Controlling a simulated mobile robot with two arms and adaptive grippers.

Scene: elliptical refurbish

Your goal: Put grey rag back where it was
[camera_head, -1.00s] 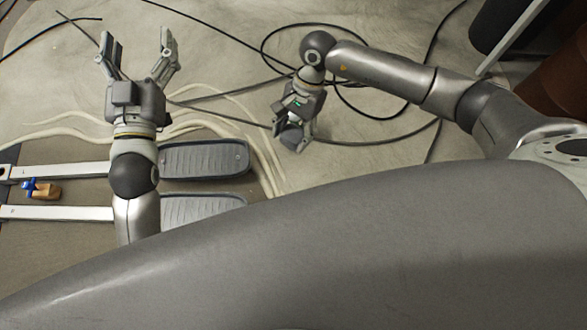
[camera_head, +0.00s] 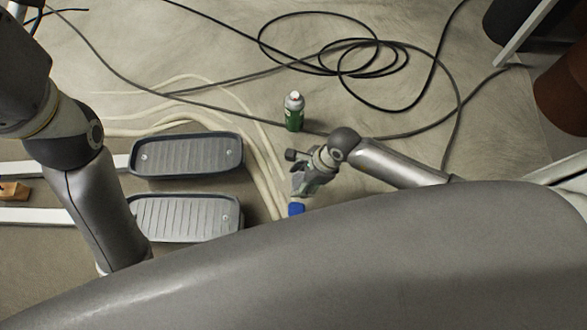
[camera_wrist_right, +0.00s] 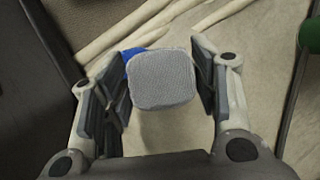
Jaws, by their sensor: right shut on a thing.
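A grey, block-like rag (camera_wrist_right: 163,79) with a woven surface shows in the right wrist view. My right gripper (camera_wrist_right: 158,85) is shut on it, with one finger on either side. In the head view my right gripper (camera_head: 303,184) is low, right of the grey foot pads; the rag cannot be made out clearly there. A blue thing (camera_head: 296,209) shows just below the gripper, and a blue edge (camera_wrist_right: 133,54) shows behind the rag. My left arm rises close to the camera at the left; its gripper is mostly cut off at the top left, so its fingers cannot be judged.
A green spray can (camera_head: 294,112) stands on the floor above my right gripper. Two ridged foot pads (camera_head: 187,156) lie left of it. Pale hoses (camera_head: 262,160) run between them. A black cable (camera_head: 372,62) lies coiled beyond. Dark round containers (camera_head: 562,95) stand at the right.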

